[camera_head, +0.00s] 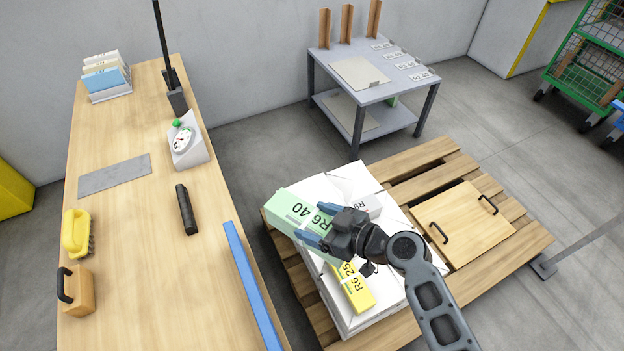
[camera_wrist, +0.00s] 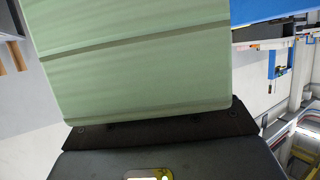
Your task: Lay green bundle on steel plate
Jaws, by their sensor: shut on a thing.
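The green bundle (camera_head: 291,208), marked "R6 40", is over the far left corner of the white paper stack on the pallet. My gripper (camera_head: 316,224) is shut on it, with one blue finger on each side. In the wrist view the green bundle (camera_wrist: 135,65) fills much of the picture, close in front of my gripper. I cannot tell whether its underside touches the stack. The steel plate (camera_head: 114,175), a flat grey sheet, lies bare on the wooden bench to the left, apart from the bundle.
A yellow bundle (camera_head: 355,288) and a pale bundle (camera_head: 366,205) lie on the white stack (camera_head: 385,275). A blue strip (camera_head: 250,285) runs along the bench's near right edge. A black bar (camera_head: 186,209), dial scale (camera_head: 187,143) and yellow brush (camera_head: 77,234) stand around the plate.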

